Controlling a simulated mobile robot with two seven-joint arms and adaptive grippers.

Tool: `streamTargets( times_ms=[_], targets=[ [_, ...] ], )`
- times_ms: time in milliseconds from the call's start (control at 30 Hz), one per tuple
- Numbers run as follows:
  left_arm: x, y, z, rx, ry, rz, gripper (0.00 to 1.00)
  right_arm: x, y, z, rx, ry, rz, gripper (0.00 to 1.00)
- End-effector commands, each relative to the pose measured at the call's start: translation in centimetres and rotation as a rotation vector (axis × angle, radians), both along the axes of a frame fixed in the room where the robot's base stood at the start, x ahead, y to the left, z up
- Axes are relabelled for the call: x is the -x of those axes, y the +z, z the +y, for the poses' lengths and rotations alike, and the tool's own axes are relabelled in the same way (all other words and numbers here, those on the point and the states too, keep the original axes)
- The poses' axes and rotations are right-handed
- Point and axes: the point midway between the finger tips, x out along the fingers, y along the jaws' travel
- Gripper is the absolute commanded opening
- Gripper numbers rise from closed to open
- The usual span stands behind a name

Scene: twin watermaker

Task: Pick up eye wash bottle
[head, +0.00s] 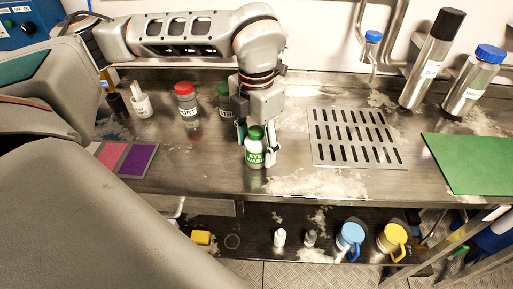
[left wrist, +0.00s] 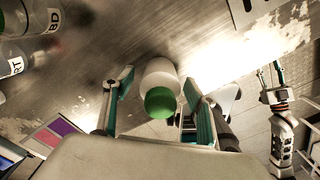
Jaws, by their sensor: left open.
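The eye wash bottle (head: 255,152) is white with a green cap and a green label. It stands upright on the metal counter (head: 215,165) near its front edge. My left gripper (head: 257,150) is lowered over it from above, with a finger on each side of the bottle. In the left wrist view, the bottle (left wrist: 160,85) stands between the two open fingers of my left gripper (left wrist: 160,105), cap toward the camera. Gaps show between the fingers and the bottle. My right gripper does not clearly show in the head view.
A red-capped jar (head: 186,100) and a green-capped jar (head: 225,100) stand behind left. A slotted drain plate (head: 355,137) lies to the right, then a green mat (head: 475,162). Tall metal bottles (head: 433,60) stand at the back right. Blue (head: 350,236) and yellow (head: 392,238) mugs sit on the lower shelf.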

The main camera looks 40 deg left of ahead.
Motion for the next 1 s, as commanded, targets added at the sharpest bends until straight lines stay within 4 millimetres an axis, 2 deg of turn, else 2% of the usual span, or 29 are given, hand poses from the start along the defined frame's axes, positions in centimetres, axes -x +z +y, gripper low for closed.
streamTargets(
  times_ms=[67, 100, 267, 567, 733, 867, 1000],
  targets=[
    [0.0, 0.1, 0.0, 0.000, 0.000, -0.001, 0.57, -0.2, 0.1, 0.0, 0.001, -0.001, -0.004, 0.40],
    [0.0, 0.1, 0.0, 0.000, 0.000, -0.001, 0.51, -0.2, 0.2, 0.0, 0.001, -0.001, -0.005, 0.40],
    [0.0, 0.1, 0.0, 0.000, 0.000, -0.001, 0.10, -0.3, 0.2, 0.0, 0.001, 0.000, -0.006, 0.40],
    [0.0, 0.2, 0.0, 0.000, 0.000, -0.002, 0.10, -0.2, -0.1, 0.0, 0.002, 0.001, 0.000, 0.40],
    [-0.1, 1.0, 0.0, 0.000, 0.001, -0.004, 0.10, -0.1, 0.0, 0.0, 0.000, 0.001, 0.000, 0.40],
    [-0.2, 2.5, 0.0, 0.001, 0.001, -0.007, 0.10, 0.0, 0.1, 0.1, -0.002, 0.002, 0.002, 0.40],
    [-0.2, 5.4, 0.0, 0.000, 0.002, -0.010, 0.10, 0.2, 0.3, 0.2, -0.005, 0.002, 0.005, 0.40]
  ],
)
